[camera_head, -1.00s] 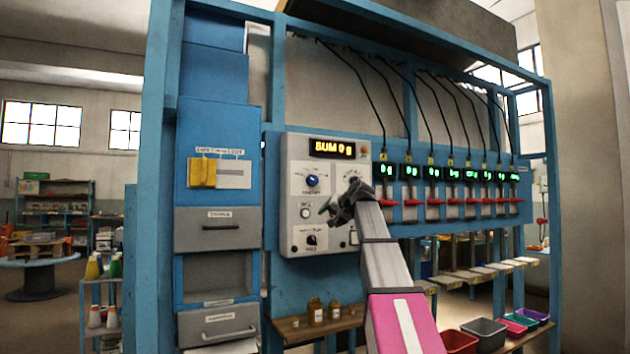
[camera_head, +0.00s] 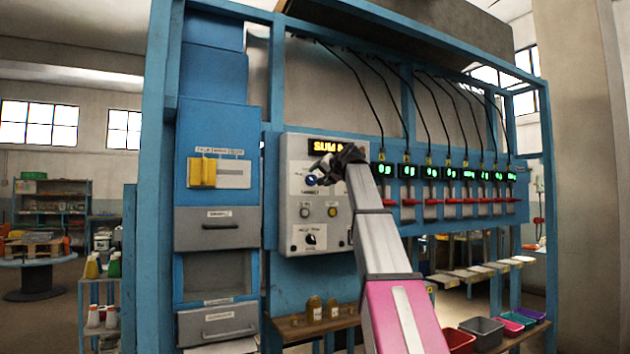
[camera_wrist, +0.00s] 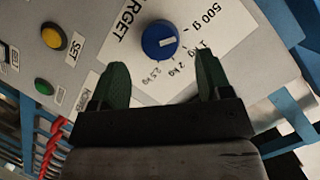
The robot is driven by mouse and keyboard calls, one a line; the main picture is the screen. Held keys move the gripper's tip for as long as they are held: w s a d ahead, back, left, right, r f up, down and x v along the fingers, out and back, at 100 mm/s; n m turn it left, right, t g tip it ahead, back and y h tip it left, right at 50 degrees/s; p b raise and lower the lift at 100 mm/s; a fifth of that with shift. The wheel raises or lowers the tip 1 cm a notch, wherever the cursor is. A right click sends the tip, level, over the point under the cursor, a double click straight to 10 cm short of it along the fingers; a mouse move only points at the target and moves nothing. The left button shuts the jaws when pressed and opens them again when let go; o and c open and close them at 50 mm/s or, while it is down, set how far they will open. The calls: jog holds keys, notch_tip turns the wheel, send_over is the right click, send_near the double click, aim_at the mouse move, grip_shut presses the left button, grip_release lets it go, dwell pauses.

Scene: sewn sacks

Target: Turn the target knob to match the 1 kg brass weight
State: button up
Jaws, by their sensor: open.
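The round blue target knob (camera_wrist: 160,40) has a white pointer mark facing roughly right, towards the area between the printed "500 g" and "1 kg"; I cannot tell exactly which. "2 kg" and "2.5 kg" follow around it. In the head view the knob (camera_head: 311,180) sits on the white control panel (camera_head: 296,235). My gripper (camera_wrist: 162,75) is open, its green fingertips either side of and just short of the knob, apparently not touching it. Small brass-coloured weights (camera_head: 315,309) stand on the wooden shelf below; their markings are unreadable.
A yellow SET button (camera_wrist: 53,37) and a green button (camera_wrist: 44,87) lie beside the knob. A black knob (camera_head: 311,238) is lower on the panel. Red-handled stations (camera_head: 431,200) line the right.

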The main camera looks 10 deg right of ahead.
aim_at(314, 180)
jog(key=shift+x, duration=2)
jog(key=c, duration=0.9)
jog(key=m+y, duration=0.1)
jog(key=m, duration=0.2)
jog(key=shift+d+f+y, duration=0.1)
jog(key=shift+d+y, duration=0.05)
jog(key=shift+y, duration=0.15)
jog(key=shift+f+m+y, duration=0.1)
jog(key=shift+m+y, duration=0.5)
jog(key=shift+m, duration=0.8)
jog(key=shift+t, duration=0.3)
